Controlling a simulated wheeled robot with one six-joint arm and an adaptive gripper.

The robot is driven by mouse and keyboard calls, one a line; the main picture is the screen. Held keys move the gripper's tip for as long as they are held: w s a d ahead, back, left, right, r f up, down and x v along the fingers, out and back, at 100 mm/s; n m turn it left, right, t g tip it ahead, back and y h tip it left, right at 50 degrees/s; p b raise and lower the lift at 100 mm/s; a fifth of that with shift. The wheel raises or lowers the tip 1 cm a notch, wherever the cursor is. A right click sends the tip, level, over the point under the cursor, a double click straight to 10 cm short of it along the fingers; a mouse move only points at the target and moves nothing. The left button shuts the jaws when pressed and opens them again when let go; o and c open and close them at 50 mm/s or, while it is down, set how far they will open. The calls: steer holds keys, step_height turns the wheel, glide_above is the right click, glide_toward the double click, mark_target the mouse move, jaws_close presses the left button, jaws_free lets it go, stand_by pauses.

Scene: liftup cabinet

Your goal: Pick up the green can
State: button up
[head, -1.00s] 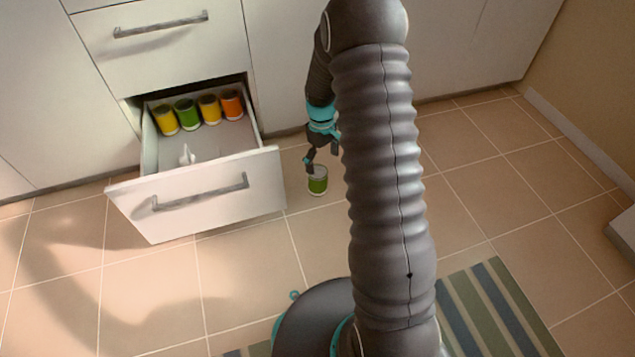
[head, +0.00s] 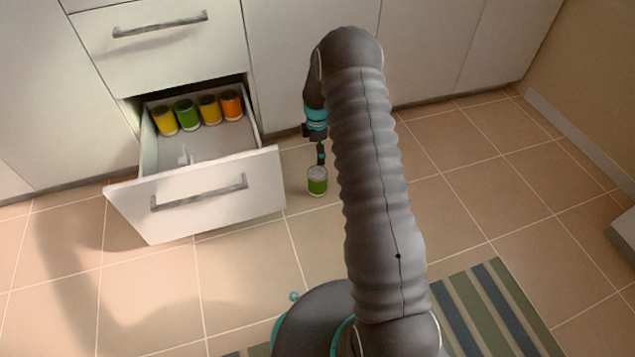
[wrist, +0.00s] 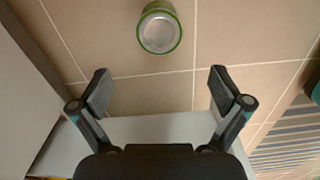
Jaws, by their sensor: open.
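A green can (head: 317,182) with a pale grey top stands upright on the tiled floor, just right of the open drawer. My gripper (head: 320,156) points down close above it in the head view. In the wrist view the can (wrist: 159,30) is at the top centre, beyond the fingertips. My gripper (wrist: 160,88) is open there, with its fingers spread wide and nothing between them. Another green can (head: 187,114) stands inside the drawer in a row with other cans.
The white drawer (head: 215,198) is pulled out left of the floor can. A striped rug (head: 485,310) lies at the front right.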

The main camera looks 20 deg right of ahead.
mark_target(318, 173)
step_height(318, 173, down, 13)
steer(key=shift+d+r+b, duration=0.1)
steer(key=shift+r+b, duration=0.1)
steer(key=shift+b, duration=0.55)
steer(key=shift+r, duration=0.1)
steer(key=c, duration=1.6)
